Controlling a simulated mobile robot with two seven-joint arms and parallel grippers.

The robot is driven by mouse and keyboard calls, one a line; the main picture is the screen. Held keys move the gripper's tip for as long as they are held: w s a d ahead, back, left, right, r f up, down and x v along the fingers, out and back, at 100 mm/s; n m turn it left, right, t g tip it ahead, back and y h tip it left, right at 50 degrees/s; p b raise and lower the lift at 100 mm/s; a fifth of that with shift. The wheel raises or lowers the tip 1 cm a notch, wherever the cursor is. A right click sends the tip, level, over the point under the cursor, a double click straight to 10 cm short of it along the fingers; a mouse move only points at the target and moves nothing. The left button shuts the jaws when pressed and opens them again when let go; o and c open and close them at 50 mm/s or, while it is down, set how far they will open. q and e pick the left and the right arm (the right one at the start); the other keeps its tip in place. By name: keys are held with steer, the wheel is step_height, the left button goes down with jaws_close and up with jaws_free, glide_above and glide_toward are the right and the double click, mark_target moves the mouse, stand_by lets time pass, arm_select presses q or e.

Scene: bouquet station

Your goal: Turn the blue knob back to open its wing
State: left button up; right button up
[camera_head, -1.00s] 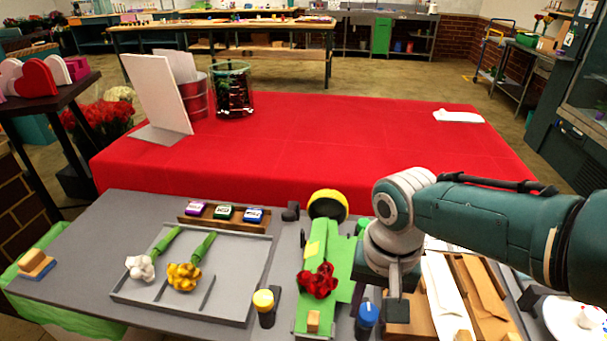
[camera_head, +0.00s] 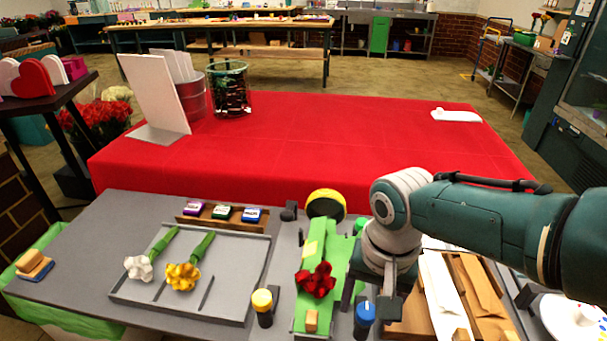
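The blue knob (camera_head: 365,313) stands upright on a dark post at the front right of the green wrapping fixture (camera_head: 309,262). A red flower (camera_head: 316,281) lies on this fixture. A green panel lies at its right side, partly hidden by my arm; I cannot tell how far the blue knob's wing is folded. My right gripper (camera_head: 387,307) points down just right of the blue knob, with a small gap showing between them. Its fingers overlap in this view, so their opening is unclear. My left gripper is out of view.
A yellow-topped knob (camera_head: 262,300) stands left of the fixture. A grey tray (camera_head: 232,291) holds a white and a yellow flower. A yellow-and-black roll (camera_head: 326,204) stands behind the fixture. Brown and white wrapping sheets lie in a wooden holder (camera_head: 408,321) at right.

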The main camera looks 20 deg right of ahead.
mark_target(370, 311)
steer(key=shift+r+p, duration=0.35)
step_height(370, 311, up, 9)
steer(key=p, duration=0.5)
steer(key=shift+s+d, duration=0.15)
steer(key=shift+r, duration=0.1)
